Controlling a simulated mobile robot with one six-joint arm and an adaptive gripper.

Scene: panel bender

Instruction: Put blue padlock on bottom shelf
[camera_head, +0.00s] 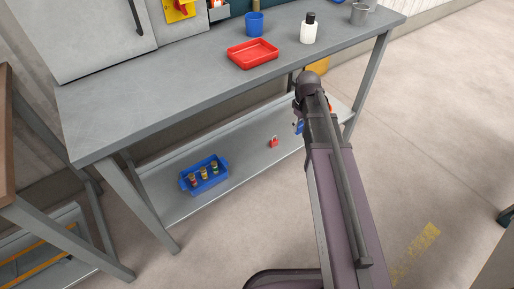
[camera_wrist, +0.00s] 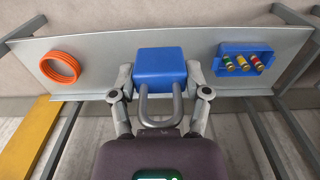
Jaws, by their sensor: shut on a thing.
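The blue padlock (camera_wrist: 160,65) has a square blue body and a grey shackle. My gripper (camera_wrist: 160,82) is shut on it, with one finger on each side of the body. In the head view, only a small part of the padlock (camera_head: 299,128) shows beside my arm, and the fingers are mostly hidden. The bottom shelf (camera_head: 243,155) is a grey board under the workbench. It also shows behind the padlock in the wrist view (camera_wrist: 108,72). The padlock appears over the shelf's area; I cannot tell its height above it.
A red padlock (camera_head: 274,142) and a blue bin (camera_head: 205,187) with several small colored items stand on the shelf. An orange coil (camera_wrist: 60,67) lies at its other end. The workbench top (camera_head: 190,92) overhangs the shelf. Bare shelf shows between the bin and red padlock.

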